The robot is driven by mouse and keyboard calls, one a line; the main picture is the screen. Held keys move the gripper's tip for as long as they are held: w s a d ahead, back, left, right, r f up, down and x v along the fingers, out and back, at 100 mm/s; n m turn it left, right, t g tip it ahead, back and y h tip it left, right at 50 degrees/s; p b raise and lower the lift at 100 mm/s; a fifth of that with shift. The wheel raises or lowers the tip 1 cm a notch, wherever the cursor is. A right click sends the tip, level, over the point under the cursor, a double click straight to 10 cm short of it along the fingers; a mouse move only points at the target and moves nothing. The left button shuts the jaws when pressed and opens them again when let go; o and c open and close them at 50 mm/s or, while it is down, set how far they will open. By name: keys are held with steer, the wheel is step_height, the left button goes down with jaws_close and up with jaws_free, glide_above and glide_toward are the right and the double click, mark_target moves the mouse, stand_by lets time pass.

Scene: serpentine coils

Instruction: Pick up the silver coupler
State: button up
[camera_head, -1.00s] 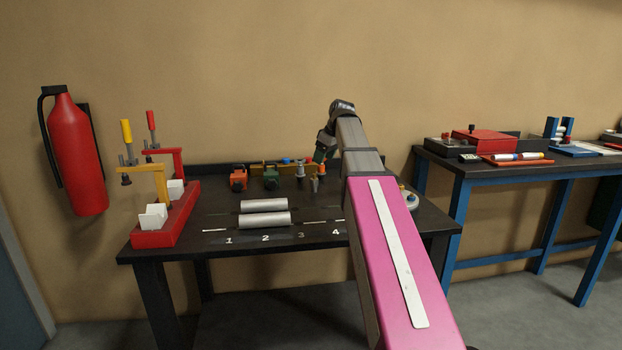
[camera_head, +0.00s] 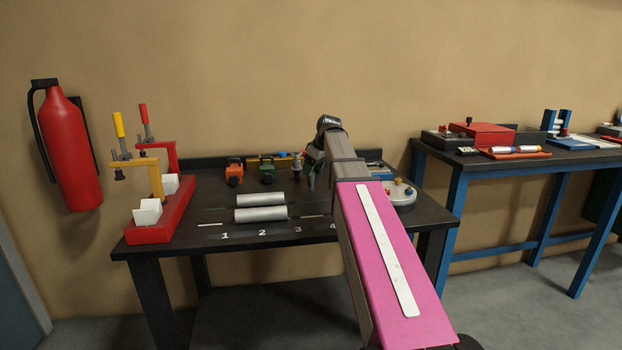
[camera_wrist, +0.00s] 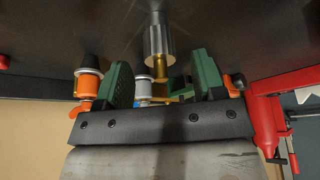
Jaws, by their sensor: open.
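In the wrist view, my gripper (camera_wrist: 160,70) is open, with its two green fingers apart. A silver cylinder with a brass-coloured end (camera_wrist: 157,36), which looks like the silver coupler, shows at the top centre, in line with the gap between the fingers. Clear space shows on both sides of it, and neither finger appears to touch it. In the head view, my gripper is small and partly hidden by my arm at the back of the dark bench (camera_head: 190,232). A small silver piece (camera_head: 297,162) stands just left of it there; I cannot tell whether it is the same one.
Orange (camera_wrist: 89,86) and grey (camera_wrist: 143,88) fittings show by the left finger. Two silver rods (camera_head: 261,199) lie mid-bench. Orange (camera_head: 235,173) and green (camera_head: 267,171) devices stand behind them. A red clamp fixture (camera_head: 160,232) is at left, a round dish (camera_head: 402,197) at right.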

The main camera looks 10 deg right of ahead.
steer(key=shift+x, duration=1.2)
steer(key=c, duration=1.1)
steer(key=shift+o, duration=0.2)
